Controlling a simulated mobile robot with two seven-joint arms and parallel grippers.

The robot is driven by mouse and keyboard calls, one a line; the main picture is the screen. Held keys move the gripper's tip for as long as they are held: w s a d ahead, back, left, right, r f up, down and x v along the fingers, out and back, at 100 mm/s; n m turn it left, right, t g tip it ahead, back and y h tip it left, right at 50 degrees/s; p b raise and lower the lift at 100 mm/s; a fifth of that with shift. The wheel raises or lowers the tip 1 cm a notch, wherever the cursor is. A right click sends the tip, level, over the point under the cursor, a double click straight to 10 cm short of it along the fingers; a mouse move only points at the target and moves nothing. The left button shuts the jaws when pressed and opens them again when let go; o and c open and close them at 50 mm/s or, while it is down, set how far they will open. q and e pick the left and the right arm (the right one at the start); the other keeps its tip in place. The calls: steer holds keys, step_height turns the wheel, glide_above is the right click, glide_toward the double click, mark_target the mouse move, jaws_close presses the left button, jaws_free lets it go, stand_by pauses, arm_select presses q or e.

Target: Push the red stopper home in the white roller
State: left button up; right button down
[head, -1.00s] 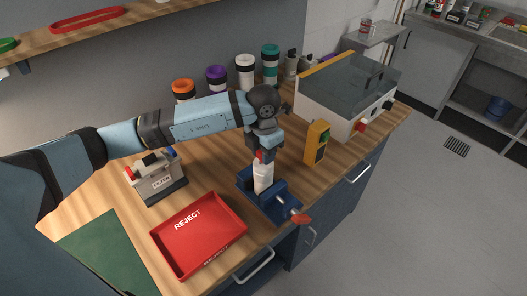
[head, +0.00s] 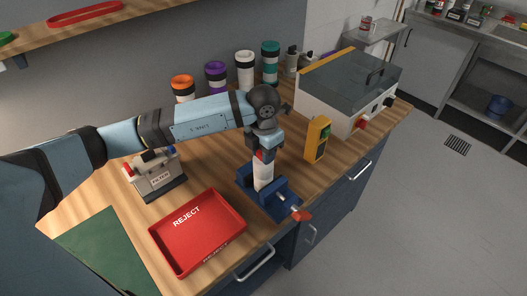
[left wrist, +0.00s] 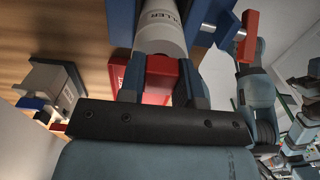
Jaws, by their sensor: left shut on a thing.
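The white roller (head: 263,174) stands upright in the blue vise (head: 281,202) on the wooden bench. The red stopper (head: 261,155) shows at the roller's top end, just under my left gripper (head: 262,151). In the left wrist view, the fingers of my left gripper (left wrist: 160,82) are on either side of the red stopper (left wrist: 160,66), shut on it. The end of the white roller (left wrist: 160,38) is right beside it. The fingers hide part of the stopper, so I cannot tell how deep it sits. My right gripper is not in view.
A red REJECT tray (head: 190,259) lies left of the vise. A grey FILTER box (head: 156,180) is behind the tray. A yellow switch box (head: 317,138) and a white machine (head: 347,103) stand to the right. Several capped rollers line the wall.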

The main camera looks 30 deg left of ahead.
arm_select(q)
steer(key=o, duration=0.9)
steer(key=shift+f, duration=0.1)
steer(key=shift+o, duration=0.4)
steer(key=shift+s, duration=0.1)
step_height(320, 180, up, 14)
steer(key=b, duration=0.2)
